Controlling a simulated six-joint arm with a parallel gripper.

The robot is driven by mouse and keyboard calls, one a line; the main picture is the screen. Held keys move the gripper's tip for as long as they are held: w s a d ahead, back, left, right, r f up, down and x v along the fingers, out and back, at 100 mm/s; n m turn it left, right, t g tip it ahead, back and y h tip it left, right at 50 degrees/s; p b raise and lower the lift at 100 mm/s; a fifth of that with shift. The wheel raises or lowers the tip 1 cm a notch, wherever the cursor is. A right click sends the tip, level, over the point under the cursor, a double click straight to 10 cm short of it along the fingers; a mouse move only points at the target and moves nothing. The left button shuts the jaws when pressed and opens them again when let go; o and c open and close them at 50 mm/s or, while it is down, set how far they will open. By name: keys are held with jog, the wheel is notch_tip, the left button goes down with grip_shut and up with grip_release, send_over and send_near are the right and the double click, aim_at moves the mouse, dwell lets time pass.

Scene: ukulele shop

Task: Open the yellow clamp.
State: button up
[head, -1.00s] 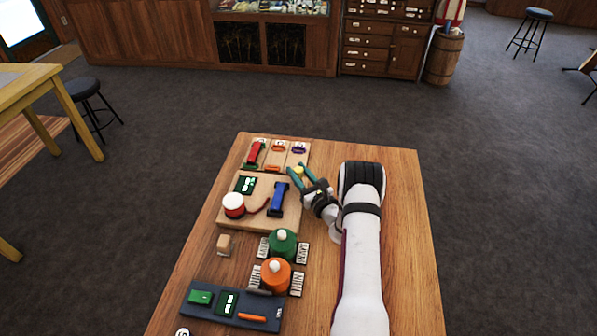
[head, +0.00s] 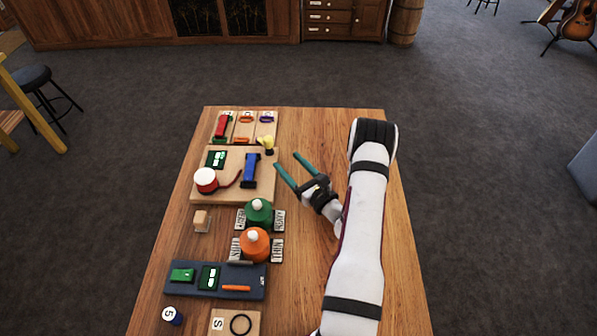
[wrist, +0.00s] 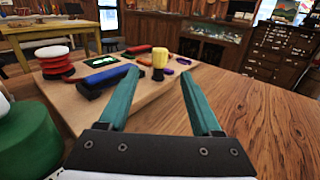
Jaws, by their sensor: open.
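The yellow clamp (head: 266,142) stands at the right edge of the wooden board (head: 207,190). In the wrist view it is a yellow knob (wrist: 160,56) above a dark lower part. My gripper (head: 287,160) is open and empty, to the near right of the clamp and apart from it. In the wrist view the clamp shows beyond the gap between the teal fingers (wrist: 159,72). Whether the clamp is open or closed is too small to tell.
On the board are a blue lever (head: 250,171), a red-and-white button (head: 206,180) and a small display (head: 215,159). Green (head: 259,212) and orange (head: 255,244) round knobs stand nearer. The red lever (head: 221,126) is at the back. The table's right side is clear around my arm.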

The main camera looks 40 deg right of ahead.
jog(key=s, duration=0.4)
jog(key=shift+s+a, duration=0.3)
